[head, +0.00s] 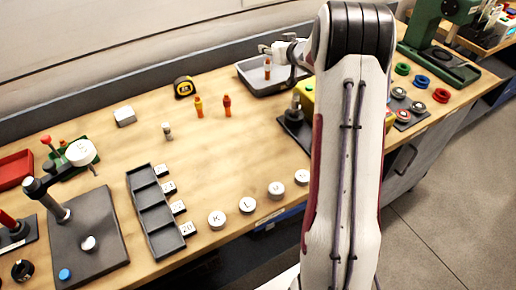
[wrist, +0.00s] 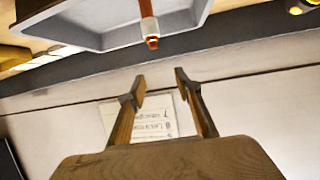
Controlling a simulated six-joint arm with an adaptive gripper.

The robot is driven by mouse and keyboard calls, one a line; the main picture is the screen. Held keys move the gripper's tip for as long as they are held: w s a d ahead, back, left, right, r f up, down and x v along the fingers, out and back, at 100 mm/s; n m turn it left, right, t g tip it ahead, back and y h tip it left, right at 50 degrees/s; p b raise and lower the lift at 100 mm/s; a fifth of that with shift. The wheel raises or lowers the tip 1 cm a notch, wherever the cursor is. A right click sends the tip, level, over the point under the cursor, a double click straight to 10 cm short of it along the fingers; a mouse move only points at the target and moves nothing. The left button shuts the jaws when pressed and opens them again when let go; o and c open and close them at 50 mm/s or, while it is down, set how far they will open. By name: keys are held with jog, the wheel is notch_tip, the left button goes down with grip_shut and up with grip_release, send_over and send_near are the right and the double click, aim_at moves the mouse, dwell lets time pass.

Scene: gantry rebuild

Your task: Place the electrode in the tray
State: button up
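A slim orange-red electrode (head: 267,72) stands upright in the grey tray (head: 247,82) at the back of the bench. In the wrist view the electrode (wrist: 149,24) has a pale band and an orange end, and the tray (wrist: 85,36) fills the top of the picture. My gripper (head: 265,48) is just above the electrode in the head view. In the wrist view my gripper (wrist: 159,88) has its fingers apart with nothing between them, clear of the electrode. The electrode's foot is out of the wrist view.
Two orange pieces (head: 198,107) (head: 227,105) and a small grey piece (head: 167,131) stand left of the tray. A tape measure (head: 184,87) lies near the back edge. A yellow box (head: 307,95) stands right of the tray, partly behind my arm.

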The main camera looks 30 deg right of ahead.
jog(key=s+a+r+m+g+h, duration=0.1)
jog(key=s+a+r+g+h, duration=0.2)
jog(key=s+a+r, duration=1.3)
jog(key=s+a+f+g+y, duration=0.1)
jog(key=s+a+f, duration=0.2)
jog(key=s+a, duration=0.3)
jog(key=s+a+f+n+g+y, duration=0.1)
jog(key=s+a, duration=0.4)
jog(key=s, duration=1)
jog(key=s+a+f+n+g+y, duration=0.1)
jog(key=s+a+f, duration=0.4)
jog(key=s, duration=0.5)
jog(key=shift+s+a+f+g+y, duration=0.25)
jog(key=shift+a+f+g+y, duration=0.1)
jog(key=shift+a+g+y, duration=0.5)
